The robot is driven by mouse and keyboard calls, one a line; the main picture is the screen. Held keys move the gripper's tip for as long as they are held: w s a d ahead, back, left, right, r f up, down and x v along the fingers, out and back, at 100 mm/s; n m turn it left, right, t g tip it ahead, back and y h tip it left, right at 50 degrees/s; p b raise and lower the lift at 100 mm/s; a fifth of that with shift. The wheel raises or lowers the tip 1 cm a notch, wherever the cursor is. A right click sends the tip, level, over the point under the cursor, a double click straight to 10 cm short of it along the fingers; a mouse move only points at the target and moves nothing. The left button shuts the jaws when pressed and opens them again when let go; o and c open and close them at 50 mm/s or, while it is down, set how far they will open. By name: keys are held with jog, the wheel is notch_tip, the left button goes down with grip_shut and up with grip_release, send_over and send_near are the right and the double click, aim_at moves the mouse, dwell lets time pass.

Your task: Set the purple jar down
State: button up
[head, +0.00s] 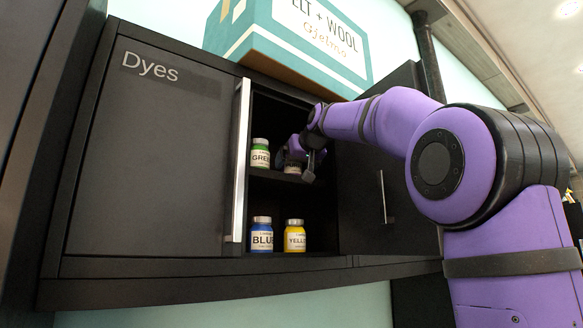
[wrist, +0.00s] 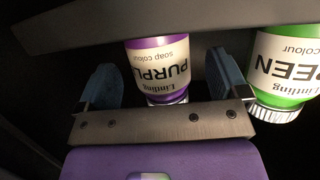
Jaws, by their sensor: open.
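The purple jar (head: 293,168) is on the upper shelf (head: 268,175) of the open cabinet, mostly hidden behind my gripper (head: 308,166) in the head view. In the wrist view, which is upside down, the purple jar (wrist: 160,60) shows its white label and metal lid, with its base end at the shelf edge (wrist: 90,28). My gripper (wrist: 163,80) is open, with one blue-grey finger on each side of the jar and a visible gap at both sides.
A green jar (head: 260,154) stands close beside the purple one, near a finger in the wrist view (wrist: 285,75). Blue (head: 262,235) and yellow (head: 295,237) jars stand below. The open sliding door (head: 150,150) reads "Dyes". A box (head: 290,45) sits on top.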

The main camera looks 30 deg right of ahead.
jog(key=shift+w+f, duration=0.15)
jog(key=shift+w, duration=0.45)
jog(key=shift+c, duration=0.2)
jog(key=c, duration=1.2)
jog(key=shift+r, duration=1.8)
jog(key=s+a, duration=0.2)
jog(key=s, duration=1.2)
jog(key=s+a, duration=0.2)
jog(key=s, duration=1.3)
jog(key=s+a, duration=0.3)
jog(key=s, duration=1.2)
jog(key=shift+s, duration=0.25)
